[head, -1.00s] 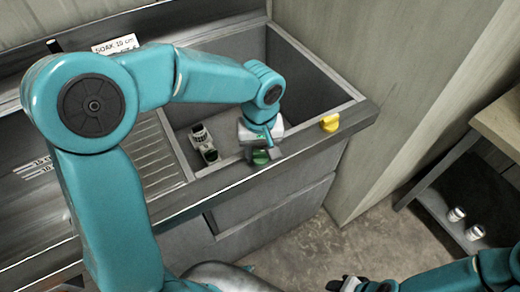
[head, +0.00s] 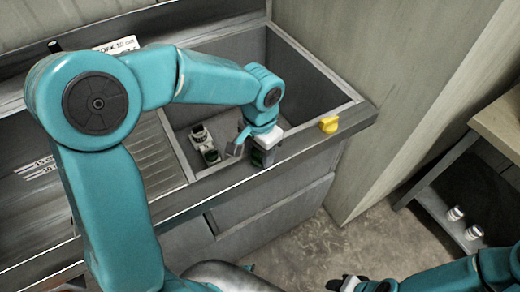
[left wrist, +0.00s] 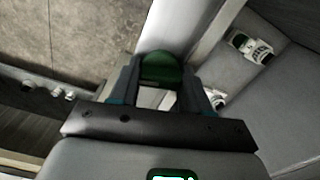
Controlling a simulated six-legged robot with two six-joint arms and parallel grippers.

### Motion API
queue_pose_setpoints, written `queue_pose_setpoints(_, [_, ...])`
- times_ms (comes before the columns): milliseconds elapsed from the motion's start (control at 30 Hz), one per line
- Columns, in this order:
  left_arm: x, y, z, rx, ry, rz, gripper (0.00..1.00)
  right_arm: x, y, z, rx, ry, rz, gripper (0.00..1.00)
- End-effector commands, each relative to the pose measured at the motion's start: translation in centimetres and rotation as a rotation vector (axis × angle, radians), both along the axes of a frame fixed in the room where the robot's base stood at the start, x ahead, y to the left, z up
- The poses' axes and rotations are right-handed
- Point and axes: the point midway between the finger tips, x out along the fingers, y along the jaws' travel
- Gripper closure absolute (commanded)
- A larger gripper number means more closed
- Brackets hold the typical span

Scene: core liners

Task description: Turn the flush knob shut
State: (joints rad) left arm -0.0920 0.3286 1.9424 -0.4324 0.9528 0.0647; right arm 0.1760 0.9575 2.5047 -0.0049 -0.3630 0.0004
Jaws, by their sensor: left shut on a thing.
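The green knob (head: 257,159) is on the front rim of the sink, partly hidden by my left gripper. My left gripper (head: 248,157) is shut on it from above. In the left wrist view the green knob (left wrist: 162,68) shows between the two fingers (left wrist: 161,88), one on each side. I cannot read from these views how far the knob is turned. My right gripper (head: 360,285) is at the bottom edge of the head view, dark and cut off, away from the sink. I cannot make out its opening.
A yellow knob (head: 329,125) sits on the sink rim to the right. White and dark green fittings (head: 203,144) stand inside the basin, left of my gripper. A printed card (head: 117,45) stands at the back. A shelf (head: 450,225) with white cylinders is at the right.

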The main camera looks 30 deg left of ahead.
Motion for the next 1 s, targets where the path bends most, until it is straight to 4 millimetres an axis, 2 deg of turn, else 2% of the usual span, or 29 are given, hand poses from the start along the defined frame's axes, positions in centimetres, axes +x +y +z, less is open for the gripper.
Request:
queue_pose_setpoints(400, [0.30,0.08,0.41,0.001,-0.013,-0.211,0.84,0.00,-0.01,0.52,0.000,0.000,0.000,0.57])
queue_pose_setpoints(1000, [0.33,0.09,0.41,0.001,-0.013,-0.253,0.84,0.00,0.00,0.56,0.000,0.000,0.000,0.57])
